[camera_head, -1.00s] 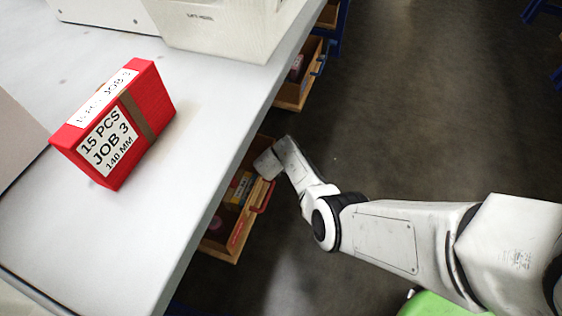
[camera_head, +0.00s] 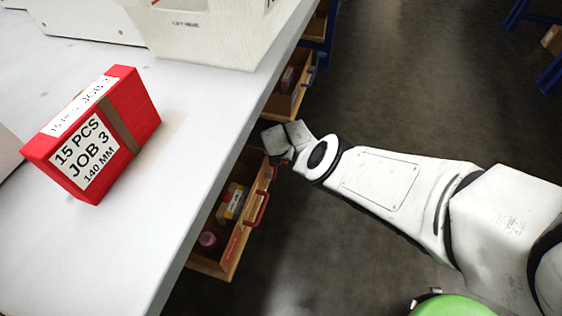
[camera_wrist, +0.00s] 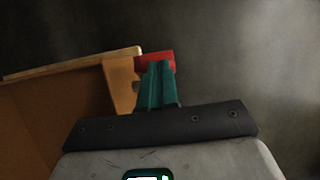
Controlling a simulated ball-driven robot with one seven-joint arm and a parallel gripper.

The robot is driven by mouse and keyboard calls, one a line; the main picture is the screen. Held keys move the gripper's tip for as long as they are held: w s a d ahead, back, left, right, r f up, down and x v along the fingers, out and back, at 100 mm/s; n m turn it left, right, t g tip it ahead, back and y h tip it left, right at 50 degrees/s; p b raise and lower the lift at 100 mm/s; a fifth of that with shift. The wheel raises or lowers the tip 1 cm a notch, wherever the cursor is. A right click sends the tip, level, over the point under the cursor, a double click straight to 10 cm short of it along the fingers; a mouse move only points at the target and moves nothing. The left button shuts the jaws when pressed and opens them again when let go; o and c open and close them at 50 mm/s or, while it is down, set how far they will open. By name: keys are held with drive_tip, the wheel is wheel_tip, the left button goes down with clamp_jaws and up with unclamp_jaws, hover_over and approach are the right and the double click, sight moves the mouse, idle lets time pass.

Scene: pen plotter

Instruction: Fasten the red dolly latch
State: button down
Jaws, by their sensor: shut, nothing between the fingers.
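My gripper (camera_head: 285,160) is at the far front corner of the open wooden drawer (camera_head: 235,250) under the table. Its teal fingers (camera_wrist: 157,82) are together and empty in the wrist view. A red piece (camera_wrist: 155,57) shows just beyond the fingertips, beside the drawer's wooden corner. The fingers partly cover it, and I cannot tell whether they touch it or whether it is the latch. The drawer front carries a red handle (camera_head: 258,208) in the head view. No dolly can be clearly made out.
A white machine (camera_head: 205,45) is at the table's back. The dark floor (camera_head: 410,100) at right is mostly clear.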

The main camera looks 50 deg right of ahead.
drive_tip(key=shift+w+d, duration=0.1)
drive_tip(key=shift+d, duration=0.05)
drive_tip(key=shift+r, duration=0.15)
idle(0.4)
wheel_tip(320, 180, up, 10)
drive_tip(key=p, duration=1)
drive_tip(key=shift+a, duration=0.35)
drive_tip(key=shift+f, duration=0.2)
